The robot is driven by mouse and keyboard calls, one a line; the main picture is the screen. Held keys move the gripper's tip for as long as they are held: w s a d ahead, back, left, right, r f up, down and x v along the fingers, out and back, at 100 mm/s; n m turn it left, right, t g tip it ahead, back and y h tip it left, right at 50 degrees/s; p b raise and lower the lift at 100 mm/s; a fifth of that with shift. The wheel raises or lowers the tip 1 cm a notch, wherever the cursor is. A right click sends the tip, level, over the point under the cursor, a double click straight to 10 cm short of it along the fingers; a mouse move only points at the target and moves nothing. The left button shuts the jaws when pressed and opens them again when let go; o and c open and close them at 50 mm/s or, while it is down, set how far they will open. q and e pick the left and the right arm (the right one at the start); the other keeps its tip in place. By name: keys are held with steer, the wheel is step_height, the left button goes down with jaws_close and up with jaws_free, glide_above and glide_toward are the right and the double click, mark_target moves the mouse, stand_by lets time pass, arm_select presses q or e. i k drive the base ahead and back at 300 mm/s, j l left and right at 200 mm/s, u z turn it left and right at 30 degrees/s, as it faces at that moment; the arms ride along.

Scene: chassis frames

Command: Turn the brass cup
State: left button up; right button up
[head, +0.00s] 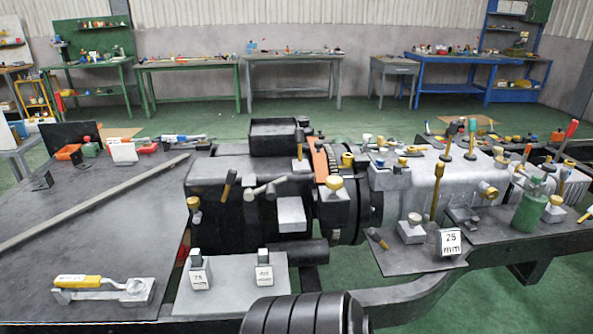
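Several small brass-coloured pieces stand about the chassis, and I cannot tell for sure which one is the brass cup. One brass piece (334,183) sits on a dark block near the middle. Neither of my grippers is in view.
A "25 mm" block (450,242) and green bottle (529,208) stand at right. Upright coloured-handled tools crowd the right rear. The left plate's middle is mostly clear.

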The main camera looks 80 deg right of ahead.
mark_target(191, 202)
steer(key=l+z, duration=0.1)
steer(key=z, duration=2.3)
